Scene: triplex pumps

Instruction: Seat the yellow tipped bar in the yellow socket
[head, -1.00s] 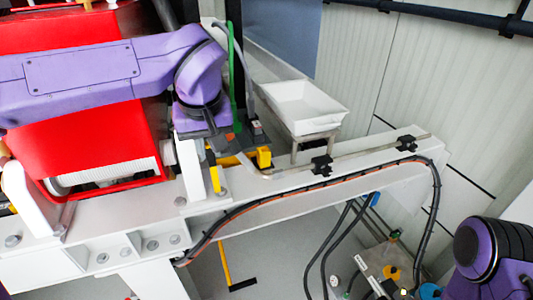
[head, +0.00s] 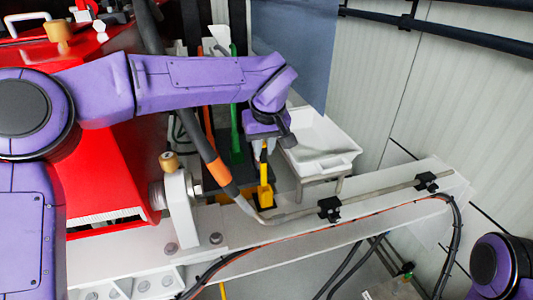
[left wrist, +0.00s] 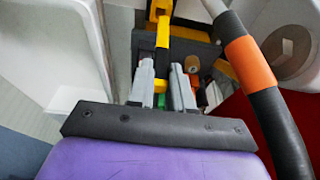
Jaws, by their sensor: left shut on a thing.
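My left gripper (head: 263,148) is shut on the yellow tipped bar (head: 264,162) and holds it roughly upright, pointing down, behind the white beam. The yellow socket (head: 265,195) is a small yellow block directly below the bar. In the head view the bar's lower end lines up with the socket; I cannot tell whether it is inside or just above it. In the left wrist view the two grey fingers (left wrist: 163,88) are near the bar (left wrist: 162,60), which has a dark band. My right gripper is out of view; only part of that arm shows at the lower right.
A white tray (head: 320,145) stands close right of the left gripper. A dark hose with an orange band (head: 219,170) runs close on the left. The white beam (head: 350,225) with a metal rod and black clamps lies in front. A red pump housing (head: 110,165) is at left.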

